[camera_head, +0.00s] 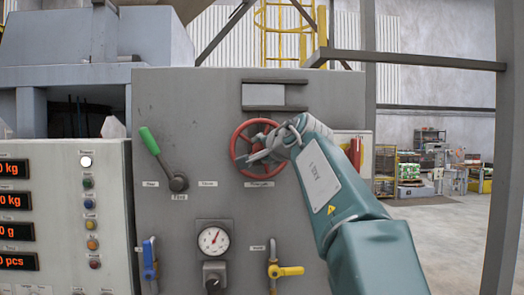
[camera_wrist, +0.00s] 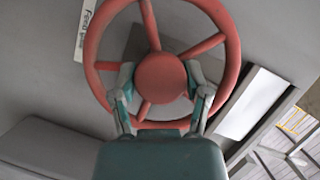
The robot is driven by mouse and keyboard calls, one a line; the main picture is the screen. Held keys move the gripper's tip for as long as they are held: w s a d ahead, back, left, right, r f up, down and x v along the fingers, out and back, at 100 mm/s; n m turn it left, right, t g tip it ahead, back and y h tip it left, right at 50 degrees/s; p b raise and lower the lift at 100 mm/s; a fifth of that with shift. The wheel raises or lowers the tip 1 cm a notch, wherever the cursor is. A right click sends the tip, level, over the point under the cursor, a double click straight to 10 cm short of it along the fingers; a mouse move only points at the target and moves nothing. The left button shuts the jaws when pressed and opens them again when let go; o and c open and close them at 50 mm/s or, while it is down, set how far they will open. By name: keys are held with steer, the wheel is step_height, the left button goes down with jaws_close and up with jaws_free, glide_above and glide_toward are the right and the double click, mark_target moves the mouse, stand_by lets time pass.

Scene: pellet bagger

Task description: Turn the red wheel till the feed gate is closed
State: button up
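The red wheel (camera_head: 235,143) is mounted on the grey panel below a small framed window (camera_head: 264,95), which seems to be the feed gate. The window shows a pale area between darker edges; how far the gate is closed I cannot tell. My gripper (camera_head: 256,148) is in front of the wheel and hides part of it. In the wrist view, the wheel (camera_wrist: 160,77) fills the upper middle. My gripper's fingers (camera_wrist: 160,84) stand apart, one on each side of the round hub among the spokes. Small gaps show between fingers and hub.
A green-handled lever (camera_head: 150,141) is left of the wheel. Below are a pressure gauge (camera_head: 213,239), a blue-handled valve (camera_head: 149,259) and a yellow-handled valve (camera_head: 285,271). A control box with red displays (camera_head: 15,198) stands at the left. Open floor (camera_head: 450,235) lies to the right.

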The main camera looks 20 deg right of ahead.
steer(key=o, duration=0.3)
steer(key=shift+w+f, duration=0.15)
steer(key=shift+f, duration=0.2)
steer(key=shift+r, duration=0.15)
steer(key=shift+r, duration=0.1)
steer(key=s+r, duration=0.1)
steer(key=s, duration=1.1)
steer(key=shift+r, duration=0.4)
steer(key=shift+w, duration=0.1)
